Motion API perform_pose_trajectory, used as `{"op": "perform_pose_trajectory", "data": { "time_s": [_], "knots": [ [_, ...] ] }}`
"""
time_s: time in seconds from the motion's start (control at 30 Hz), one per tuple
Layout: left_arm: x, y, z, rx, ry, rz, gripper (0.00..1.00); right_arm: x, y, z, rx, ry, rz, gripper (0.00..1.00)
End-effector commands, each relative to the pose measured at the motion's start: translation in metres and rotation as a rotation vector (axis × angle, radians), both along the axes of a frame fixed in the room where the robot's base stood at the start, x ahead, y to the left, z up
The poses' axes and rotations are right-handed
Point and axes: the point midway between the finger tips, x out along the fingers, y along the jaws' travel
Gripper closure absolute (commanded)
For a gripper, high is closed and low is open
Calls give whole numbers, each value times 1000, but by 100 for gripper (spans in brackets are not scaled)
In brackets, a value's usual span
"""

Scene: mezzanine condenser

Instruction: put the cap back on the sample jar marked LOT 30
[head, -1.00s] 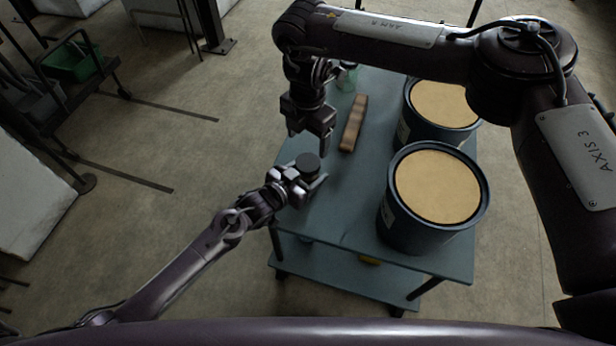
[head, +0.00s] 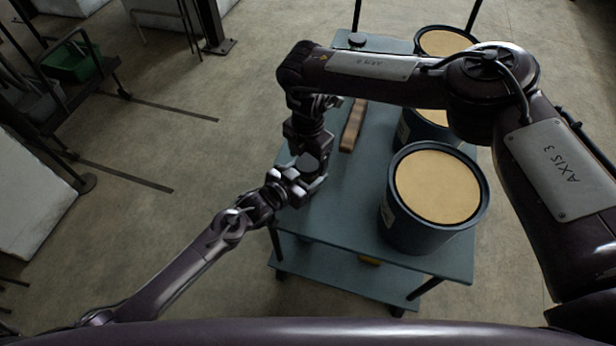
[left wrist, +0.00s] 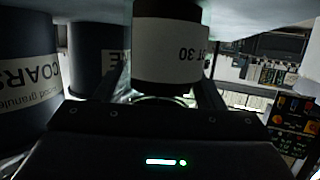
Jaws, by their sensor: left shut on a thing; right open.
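My left gripper (head: 306,180) is shut on the sample jar (left wrist: 170,52). In the left wrist view its white label stands between the fingers, with "30" on it upside down in the picture. In the head view the jar has a dark round top (head: 308,162); I cannot tell whether this is a cap or the jar's mouth. My right gripper (head: 305,155) is open, right at the jar's top. The arms overlap here, so its fingertips are partly hidden and contact is unclear.
The blue table (head: 345,215) carries several blue drums with tan tops; the nearest drum (head: 437,195) is at the right. A wooden block (head: 353,125) lies behind the grippers. The table's front left is clear. Drums also show in the left wrist view (left wrist: 25,75).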

Motion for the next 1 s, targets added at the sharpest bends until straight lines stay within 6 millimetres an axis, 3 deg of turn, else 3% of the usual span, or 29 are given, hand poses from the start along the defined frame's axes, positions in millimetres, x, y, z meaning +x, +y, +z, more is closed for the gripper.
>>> {"op": "perform_pose_trajectory", "data": {
  "time_s": [0.37, 0.73, 0.77, 0.9, 0.93, 1.0],
  "knots": [
    [0, 0, 0, 0, -1, 1, 100, 0, 0, -7, 1, -1, 0, 27],
    [0, 0, 0, 0, -1, 1, 100, 0, 0, -7, 1, -1, 0, 73],
    [0, 0, 0, 0, -1, 1, 100, 0, 0, -6, 1, -1, 0, 73],
    [0, 0, 0, 0, -1, 1, 100, 0, 0, -6, 0, 0, 0, 74],
    [0, 0, 0, 0, -1, 1, 100, 0, 0, -6, 0, 0, 0, 44],
    [0, 0, 0, 0, -1, 1, 100, 0, 0, -6, 0, 0, 0, 35]
  ]
}}
